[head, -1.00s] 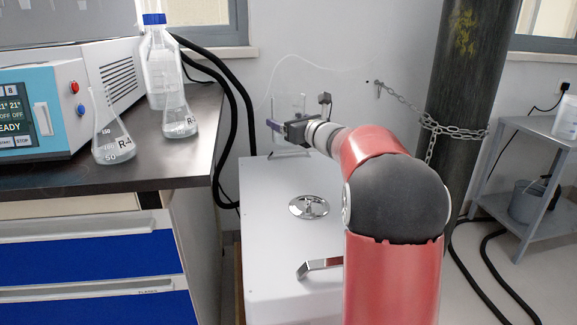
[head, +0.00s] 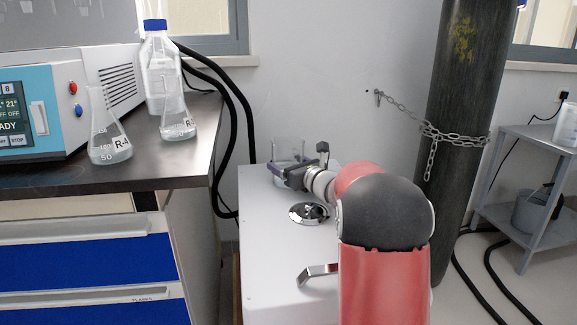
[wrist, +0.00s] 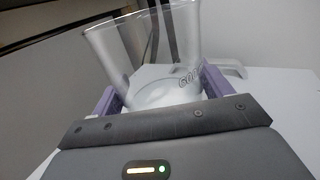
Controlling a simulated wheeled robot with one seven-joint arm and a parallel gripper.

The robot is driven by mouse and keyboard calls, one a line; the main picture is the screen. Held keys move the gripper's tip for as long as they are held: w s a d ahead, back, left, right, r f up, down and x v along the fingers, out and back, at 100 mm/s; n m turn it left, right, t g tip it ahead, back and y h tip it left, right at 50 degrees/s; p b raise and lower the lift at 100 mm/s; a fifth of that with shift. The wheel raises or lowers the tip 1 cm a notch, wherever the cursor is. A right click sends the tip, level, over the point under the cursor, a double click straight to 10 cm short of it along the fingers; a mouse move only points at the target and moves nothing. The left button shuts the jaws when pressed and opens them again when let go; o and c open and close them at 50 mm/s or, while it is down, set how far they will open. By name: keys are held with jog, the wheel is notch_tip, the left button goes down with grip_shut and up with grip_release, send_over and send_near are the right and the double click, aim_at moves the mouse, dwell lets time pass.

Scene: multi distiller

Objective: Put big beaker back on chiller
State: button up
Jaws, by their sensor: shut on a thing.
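The big beaker (head: 288,150) is clear glass and stands upright at the back of the white chiller top (head: 262,205). My gripper (head: 286,170) is shut on its lower part. I cannot tell whether the beaker's base touches the chiller top.
A round metal lid (head: 308,213) lies on the chiller near my wrist. A metal handle (head: 316,272) is nearer the front. Two flasks (head: 108,135) and a blue-capped bottle (head: 160,70) stand on the dark bench at left. A chained gas cylinder (head: 462,95) stands at right.

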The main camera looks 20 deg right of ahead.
jog(key=shift+f, duration=0.1)
jog(key=o, duration=1.3)
jog(key=shift+o, duration=0.2)
jog(key=shift+r, duration=0.2)
jog(key=v, duration=1.2)
jog(key=shift+f, duration=0.1)
